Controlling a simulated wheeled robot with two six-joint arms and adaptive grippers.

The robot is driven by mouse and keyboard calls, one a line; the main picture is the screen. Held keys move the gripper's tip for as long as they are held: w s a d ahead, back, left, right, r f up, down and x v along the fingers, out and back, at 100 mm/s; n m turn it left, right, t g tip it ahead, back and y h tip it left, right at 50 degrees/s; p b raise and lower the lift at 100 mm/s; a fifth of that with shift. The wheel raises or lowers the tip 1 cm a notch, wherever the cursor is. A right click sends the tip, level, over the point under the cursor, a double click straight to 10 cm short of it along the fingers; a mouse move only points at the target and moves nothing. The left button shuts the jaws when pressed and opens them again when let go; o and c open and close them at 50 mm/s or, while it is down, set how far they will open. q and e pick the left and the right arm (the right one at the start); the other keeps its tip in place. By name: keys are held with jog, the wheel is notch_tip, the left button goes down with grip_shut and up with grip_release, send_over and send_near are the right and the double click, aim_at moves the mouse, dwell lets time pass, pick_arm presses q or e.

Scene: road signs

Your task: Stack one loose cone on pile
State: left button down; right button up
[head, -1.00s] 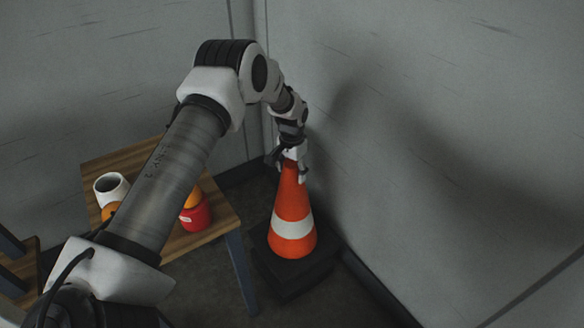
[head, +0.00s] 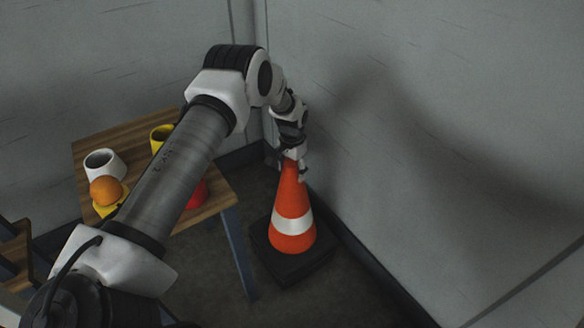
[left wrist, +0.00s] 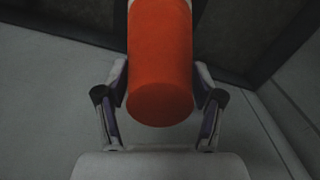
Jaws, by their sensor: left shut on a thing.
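An orange cone (head: 292,236) with a white band and a dark square base stands upright in the corner, in the middle of the head view. My left gripper (head: 291,168) reaches down from above and is shut on the cone's top. In the left wrist view the cone's orange tip (left wrist: 160,75) sits between the two fingers of the gripper (left wrist: 160,105). I cannot tell whether the dark base holds one cone or several. No other cone and no right gripper show.
A wooden table (head: 112,142) stands at the left under my left arm. On it are a white cup (head: 104,163), an orange ball (head: 106,191), a yellow cup (head: 161,137) and a red item (head: 198,196), partly hidden. Grey walls stand close behind and right of the cone.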

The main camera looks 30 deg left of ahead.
pick_arm(q)
jog(key=shift+f, duration=0.15)
jog(key=shift+s+a, duration=0.1)
dwell(0.5)
jog(key=shift+c, duration=0.3)
grip_release()
jog(key=shift+s+f, duration=0.1)
notch_tip(320, 180, up, 12)
jog(key=shift+r, duration=0.1)
dwell(0.5)
